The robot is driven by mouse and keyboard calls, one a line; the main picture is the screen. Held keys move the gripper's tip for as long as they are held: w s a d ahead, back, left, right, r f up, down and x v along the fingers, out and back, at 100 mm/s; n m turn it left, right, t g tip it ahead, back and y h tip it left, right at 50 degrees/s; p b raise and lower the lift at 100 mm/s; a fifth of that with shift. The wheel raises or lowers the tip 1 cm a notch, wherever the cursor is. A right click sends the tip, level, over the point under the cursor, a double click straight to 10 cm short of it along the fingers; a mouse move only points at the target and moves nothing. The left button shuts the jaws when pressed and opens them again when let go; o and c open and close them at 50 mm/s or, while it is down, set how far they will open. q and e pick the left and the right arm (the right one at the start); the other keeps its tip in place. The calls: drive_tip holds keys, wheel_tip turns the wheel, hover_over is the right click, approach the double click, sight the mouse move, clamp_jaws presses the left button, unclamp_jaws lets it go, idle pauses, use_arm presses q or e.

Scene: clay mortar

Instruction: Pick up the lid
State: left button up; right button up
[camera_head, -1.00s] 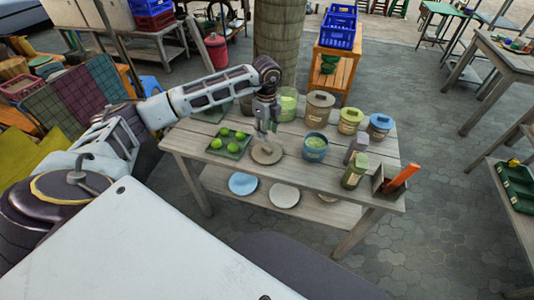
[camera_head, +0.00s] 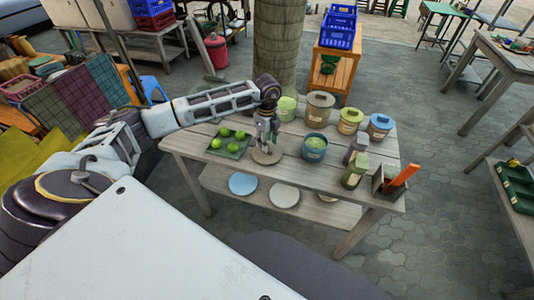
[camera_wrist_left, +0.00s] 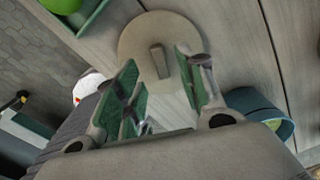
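The lid (camera_head: 267,156) is a round, flat, beige disc lying on the wooden table near its front edge. In the left wrist view the lid (camera_wrist_left: 135,42) shows a short bar handle (camera_wrist_left: 158,62) at its middle. My left gripper (camera_head: 266,146) points down just above the lid. In the left wrist view the gripper (camera_wrist_left: 160,75) is open, its green-padded fingers on either side of the handle; I cannot tell if they touch it. My right gripper is not in view.
A green tray (camera_head: 231,155) with several green balls lies left of the lid. An open blue pot (camera_head: 314,148) stands close on its right. Lidded pots (camera_head: 319,106) line the back, and bottles (camera_head: 354,170) stand at right. Plates (camera_head: 284,196) lie on the lower shelf.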

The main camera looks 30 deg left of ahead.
use_arm(q)
drive_tip(key=shift+f, duration=1.95)
clamp_jaws()
